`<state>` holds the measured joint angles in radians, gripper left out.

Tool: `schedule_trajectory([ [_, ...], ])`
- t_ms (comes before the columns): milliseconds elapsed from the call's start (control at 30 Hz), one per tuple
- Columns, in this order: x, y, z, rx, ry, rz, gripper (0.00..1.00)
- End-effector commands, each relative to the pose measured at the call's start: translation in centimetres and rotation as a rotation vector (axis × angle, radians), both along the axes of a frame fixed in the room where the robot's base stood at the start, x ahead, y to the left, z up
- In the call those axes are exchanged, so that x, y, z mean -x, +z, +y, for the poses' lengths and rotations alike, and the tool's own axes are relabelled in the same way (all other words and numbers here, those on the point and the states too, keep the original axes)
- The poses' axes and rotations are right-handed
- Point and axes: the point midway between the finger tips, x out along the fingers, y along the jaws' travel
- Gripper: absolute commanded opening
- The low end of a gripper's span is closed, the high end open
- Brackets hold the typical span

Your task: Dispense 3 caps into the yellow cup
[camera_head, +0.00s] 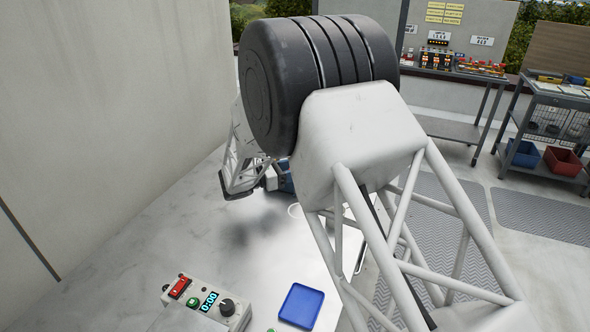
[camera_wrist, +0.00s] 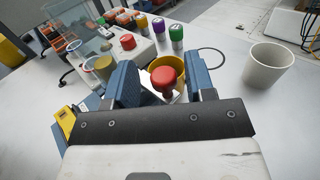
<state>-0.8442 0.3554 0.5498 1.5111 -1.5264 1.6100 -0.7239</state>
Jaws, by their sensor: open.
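In the wrist view my gripper (camera_wrist: 163,84) is open, with its two blue fingers spread apart. A red rounded knob (camera_wrist: 165,77) on a dark red stem shows between the fingers, and I cannot tell whether they touch it. The yellow cup (camera_wrist: 181,66) is just behind the knob, partly hidden by it and by the right finger. Its contents are hidden. In the head view my arm covers the work area, and the cup and knob are not visible there.
In the wrist view a white cup (camera_wrist: 268,66) stands at right, and several colour-capped containers (camera_wrist: 176,33) stand behind. A clear vessel (camera_wrist: 93,47) is at left. In the head view a control box (camera_head: 205,302) reading 0:00 and a blue tray (camera_head: 301,305) are in front.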

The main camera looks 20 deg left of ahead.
Motion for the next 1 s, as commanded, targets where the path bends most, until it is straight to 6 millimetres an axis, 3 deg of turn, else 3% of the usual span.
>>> schedule_trajectory([
  [400, 3.6, 0.0, 3.6, 0.0, 0.003, 0.0, 0.5],
  [1000, 4.2, 0.0, 4.3, 0.0, 0.002, 0.0, 0.5],
])
